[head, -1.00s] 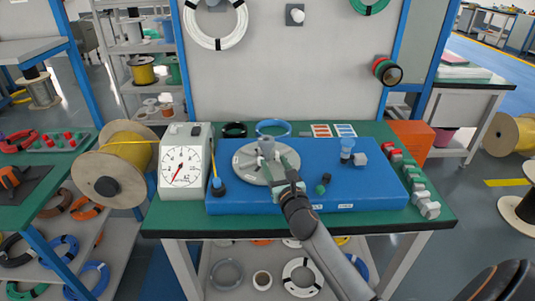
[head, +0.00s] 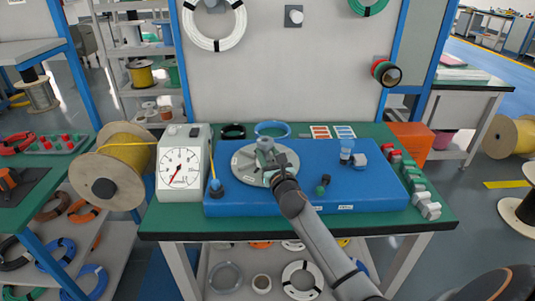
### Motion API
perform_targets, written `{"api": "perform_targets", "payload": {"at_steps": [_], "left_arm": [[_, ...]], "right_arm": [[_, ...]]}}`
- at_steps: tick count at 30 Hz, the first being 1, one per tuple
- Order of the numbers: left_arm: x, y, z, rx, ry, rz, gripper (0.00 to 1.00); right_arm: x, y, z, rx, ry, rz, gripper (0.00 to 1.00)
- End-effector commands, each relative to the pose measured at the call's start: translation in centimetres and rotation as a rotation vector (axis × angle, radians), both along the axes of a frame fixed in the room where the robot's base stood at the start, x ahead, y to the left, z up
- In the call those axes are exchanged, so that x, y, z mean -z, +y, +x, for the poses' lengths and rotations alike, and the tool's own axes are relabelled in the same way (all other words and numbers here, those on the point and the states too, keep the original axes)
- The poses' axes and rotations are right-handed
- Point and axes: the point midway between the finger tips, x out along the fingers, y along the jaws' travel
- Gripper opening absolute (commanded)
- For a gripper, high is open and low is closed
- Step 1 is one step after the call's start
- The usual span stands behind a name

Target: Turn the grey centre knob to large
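The grey centre knob (head: 264,146) stands on a round grey disc (head: 243,168) on the blue panel (head: 370,190). My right gripper (head: 270,165) is over the disc at the knob's near side, its fingers pointing away from me. The fingers are small and partly hidden by the wrist, so I cannot tell whether they touch the knob or how far apart they are. Labels on the panel's front are too small to read. My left gripper is not in view.
A white dial gauge (head: 182,168) stands left of the panel, with a blue-based post (head: 216,188) beside it. A small green and black knob (head: 322,186) and a blue-topped part (head: 346,150) are to the right. Several grey, green and red blocks (head: 421,196) line the right edge.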

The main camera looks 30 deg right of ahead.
Motion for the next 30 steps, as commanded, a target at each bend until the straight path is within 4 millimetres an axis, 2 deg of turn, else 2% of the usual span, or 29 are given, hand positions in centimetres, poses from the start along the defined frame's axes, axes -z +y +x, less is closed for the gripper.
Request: {"api": "perform_targets", "payload": {"at_steps": [1, 9, 16, 24, 30], "left_arm": [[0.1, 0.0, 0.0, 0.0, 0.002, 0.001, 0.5], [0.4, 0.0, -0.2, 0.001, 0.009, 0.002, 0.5], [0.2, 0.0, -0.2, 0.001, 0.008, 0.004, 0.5], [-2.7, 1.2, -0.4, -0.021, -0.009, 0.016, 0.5], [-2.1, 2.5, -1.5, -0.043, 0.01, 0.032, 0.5]], "right_arm": [[0.0, 0.0, 0.0, 0.0, 0.0, 0.0, 0.31], [0.0, 0.0, 0.0, 0.0, 0.0, 0.0, 0.01], [-0.1, 0.0, 0.0, -0.006, 0.001, -0.002, 0.0], [-0.6, -0.4, -0.1, -0.143, 0.003, -0.008, 0.0], [-0.2, -0.6, -0.1, -0.245, 0.001, -0.005, 0.0]]}}
